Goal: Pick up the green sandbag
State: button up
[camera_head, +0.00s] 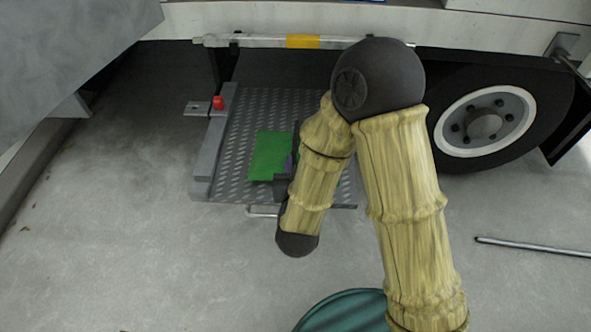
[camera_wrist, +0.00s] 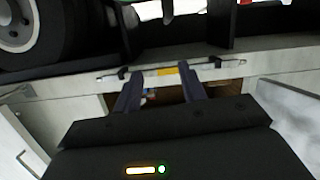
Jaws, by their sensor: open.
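The green sandbag (camera_head: 268,153) lies on a grey tread-plate platform (camera_head: 240,115) beside the truck in the head view. My forearm covers its right part, and a little green shows on the arm's far side. My gripper (camera_head: 289,166) is at the bag's right part, partly hidden behind my arm. Whether it touches the bag I cannot tell. In the wrist view the two fingers of my gripper (camera_wrist: 160,92) are apart, with no bag visible between them; the truck side lies beyond them.
The truck's wheel (camera_head: 484,122) stands right of the platform. A rail with a yellow band (camera_head: 302,41) runs above the platform's back edge. A red knob (camera_head: 218,103) sits at the platform's left edge. A metal rod (camera_head: 535,247) lies on the floor at right. The floor at left front is clear.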

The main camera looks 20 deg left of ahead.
aim_at(296, 149)
jog(key=s+a+f+t+b, duration=0.2)
jog(key=s+f+b, duration=0.2)
jog(key=f+b, duration=0.2)
jog(key=shift+s+f+n, duration=0.3)
jog(key=shift+f+n, duration=0.05)
jog(key=shift+n, duration=0.05)
jog(key=b+x, duration=0.3)
jog(key=x, duration=0.8)
jog(key=shift+w, duration=0.2)
jog(key=shift+w+a+r, duration=0.15)
jog(key=shift+w, duration=0.3)
